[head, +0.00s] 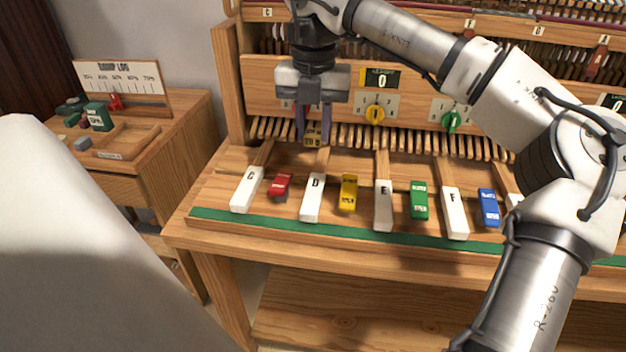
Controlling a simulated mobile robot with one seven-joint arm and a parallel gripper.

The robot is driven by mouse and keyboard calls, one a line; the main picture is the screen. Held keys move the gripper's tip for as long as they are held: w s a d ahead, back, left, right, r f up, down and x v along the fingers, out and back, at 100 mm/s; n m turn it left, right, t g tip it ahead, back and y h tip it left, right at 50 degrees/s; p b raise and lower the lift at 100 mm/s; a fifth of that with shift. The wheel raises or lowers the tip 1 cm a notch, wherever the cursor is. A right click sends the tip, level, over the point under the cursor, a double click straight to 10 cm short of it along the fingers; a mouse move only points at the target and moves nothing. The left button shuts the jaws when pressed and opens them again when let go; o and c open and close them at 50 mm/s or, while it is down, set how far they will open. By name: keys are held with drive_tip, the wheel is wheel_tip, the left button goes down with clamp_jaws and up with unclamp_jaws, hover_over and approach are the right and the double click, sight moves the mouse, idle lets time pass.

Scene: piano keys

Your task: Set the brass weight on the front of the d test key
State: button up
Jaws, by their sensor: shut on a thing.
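My gripper (313,138) points down above the back part of the d test key and is shut on the small brass weight (312,133). The weight sits between the two fingertips, and its face carries markings too small to read. The white front of the d test key (312,198), lettered D, lies bare, nearer the front edge than the weight. From this one view I cannot tell the weight's exact height above the key's wooden back part (321,160).
White keys C (247,190), E (383,206) and F (454,213) flank D, with red (280,185), yellow (348,193), green (419,200) and blue (489,207) blocks between. A green strip (260,220) runs in front. Knobs (375,114) stand behind. A side cabinet (185,125) is left.

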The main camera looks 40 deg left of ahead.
sight(313, 193)
wheel_tip(313, 193, down, 12)
drive_tip(key=shift+r, duration=0.15)
idle(0.3)
drive_tip(key=o, duration=0.9)
drive_tip(key=shift+o, duration=0.2)
wheel_tip(313, 193, up, 12)
drive_tip(key=shift+r, duration=0.1)
